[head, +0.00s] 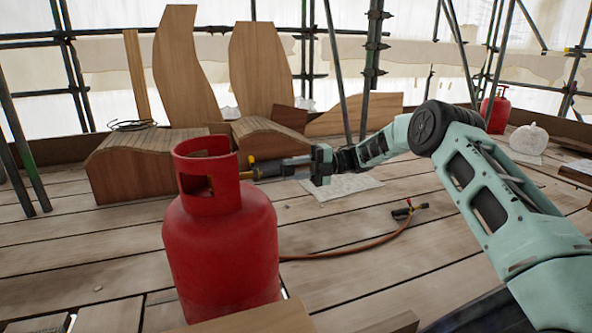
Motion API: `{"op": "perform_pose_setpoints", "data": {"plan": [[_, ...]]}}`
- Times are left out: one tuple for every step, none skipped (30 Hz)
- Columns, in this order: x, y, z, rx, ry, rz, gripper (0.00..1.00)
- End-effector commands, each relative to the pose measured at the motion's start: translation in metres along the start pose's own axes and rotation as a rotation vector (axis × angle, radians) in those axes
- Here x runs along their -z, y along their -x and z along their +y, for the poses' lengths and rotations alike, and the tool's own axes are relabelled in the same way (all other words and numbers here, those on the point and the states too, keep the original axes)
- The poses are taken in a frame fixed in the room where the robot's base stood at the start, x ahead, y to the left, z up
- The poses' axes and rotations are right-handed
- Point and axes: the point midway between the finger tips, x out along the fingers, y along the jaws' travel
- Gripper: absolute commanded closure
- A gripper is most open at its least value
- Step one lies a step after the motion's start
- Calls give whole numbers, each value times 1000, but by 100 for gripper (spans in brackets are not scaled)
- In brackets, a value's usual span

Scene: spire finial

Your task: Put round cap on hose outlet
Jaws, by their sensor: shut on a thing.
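A red gas cylinder (222,245) stands upright at the front left, with a red collar (205,160) around its top. My gripper (262,172) reaches left from my arm to just right of that collar. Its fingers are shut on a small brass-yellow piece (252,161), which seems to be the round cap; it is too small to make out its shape. The hose outlet cannot be picked out clearly here; whether the piece touches the cylinder cannot be told. An orange-brown hose (350,247) runs along the planks from behind the cylinder to a torch (408,211).
Curved wooden blocks (150,165) and tall boards (258,70) stand behind. Scaffold poles (371,70) rise at the back. A second red cylinder (496,112) and a white sack (528,139) stand at the far right. Planks (400,262) in the middle are mostly clear.

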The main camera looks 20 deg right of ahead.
Motion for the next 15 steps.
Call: {"op": "perform_pose_setpoints", "data": {"plan": [[0,-4,1,-1,0,2,91],[0,-7,1,-1,0,2,91],[0,-10,1,-1,0,2,91],[0,-13,1,-1,0,1,91],[0,-16,1,-1,0,1,91],[0,-19,1,-1,0,1,91],[0,-22,1,-1,0,1,91],[0,-25,1,0,0,1,91],[0,-28,0,0,0,0,91],[0,-31,0,0,1,0,91],[0,-34,1,-1,1,1,91],[0,-37,1,-1,1,1,91],[0,-40,1,-1,1,1,91],[0,-42,1,0,2,1,91],[0,-44,1,0,2,0,91]]}}
